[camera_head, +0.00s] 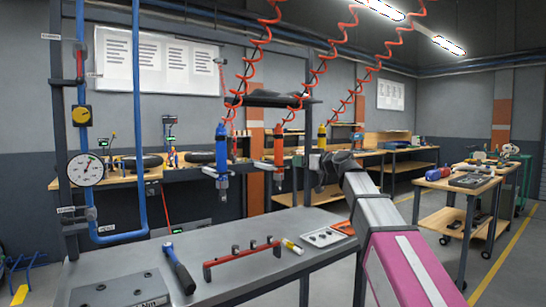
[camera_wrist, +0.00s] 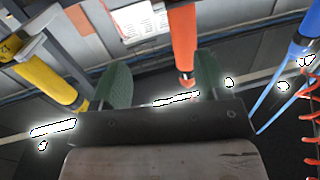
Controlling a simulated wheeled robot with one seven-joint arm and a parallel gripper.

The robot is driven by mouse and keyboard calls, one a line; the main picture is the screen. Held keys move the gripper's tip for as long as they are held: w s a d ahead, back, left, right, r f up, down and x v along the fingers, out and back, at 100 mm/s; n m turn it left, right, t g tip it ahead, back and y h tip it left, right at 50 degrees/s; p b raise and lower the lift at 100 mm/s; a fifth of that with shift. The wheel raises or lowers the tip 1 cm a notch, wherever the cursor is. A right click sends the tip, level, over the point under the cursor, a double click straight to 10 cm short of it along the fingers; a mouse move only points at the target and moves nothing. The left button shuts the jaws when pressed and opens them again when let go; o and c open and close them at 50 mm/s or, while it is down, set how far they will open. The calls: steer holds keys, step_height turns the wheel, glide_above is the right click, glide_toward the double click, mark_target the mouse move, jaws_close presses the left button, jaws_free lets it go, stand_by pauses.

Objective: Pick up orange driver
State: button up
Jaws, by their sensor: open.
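The orange driver (camera_head: 279,152) hangs upright from a red coiled hose above the back of the grey bench, between a blue driver (camera_head: 221,160) and a yellow driver (camera_head: 322,137). My gripper (camera_head: 318,172) is to its right in the head view, at the end of my arm, with its fingers hard to make out. In the wrist view, the two green fingers of my gripper (camera_wrist: 161,78) are spread with nothing between their pads. The orange driver (camera_wrist: 183,40) shows beyond them, nearer the right finger; I cannot tell the exact gap.
In the wrist view the yellow driver (camera_wrist: 45,75) is at left and the blue driver (camera_wrist: 300,55) at right. The grey bench (camera_head: 225,235) holds a red rack (camera_head: 241,257), a blue-handled tool (camera_head: 181,272) and a metal block (camera_head: 122,291). Blue pipes (camera_head: 138,120) stand at left.

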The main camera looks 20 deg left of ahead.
mark_target(279, 158)
steer(key=shift+n+y, duration=0.4)
steer(key=shift+n, duration=0.1)
steer(key=w+a+r, duration=0.1)
steer(key=a, duration=0.3)
steer(key=w+a+r, duration=0.1)
steer(key=a, duration=0.3)
steer(key=w+a+r, duration=0.1)
steer(key=a, duration=0.3)
steer(key=shift+w, duration=0.35)
steer(key=c, duration=1.2)
steer(key=shift+c, duration=0.2)
